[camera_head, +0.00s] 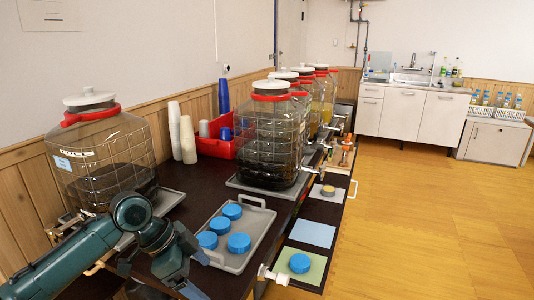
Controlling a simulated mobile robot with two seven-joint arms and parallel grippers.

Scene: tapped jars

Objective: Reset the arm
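My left arm (75,255) comes in from the lower left, in front of the nearest jar. Its dark wrist end (172,262) hangs over the dark table, left of the grey tray, and runs down toward the bottom edge. My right arm and gripper do not show. The nearest glass jar (100,150), with a white lid, red collar and dark liquid, stands behind my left arm, which hides part of its base.
A grey tray (262,222) holds several blue lids. Another blue lid (299,263) lies on a green mat (312,276), beside a bare blue mat (312,233). More tapped jars (268,140) line the table. A red bin (212,146) and stacked cups (188,140) stand behind. The floor right is clear.

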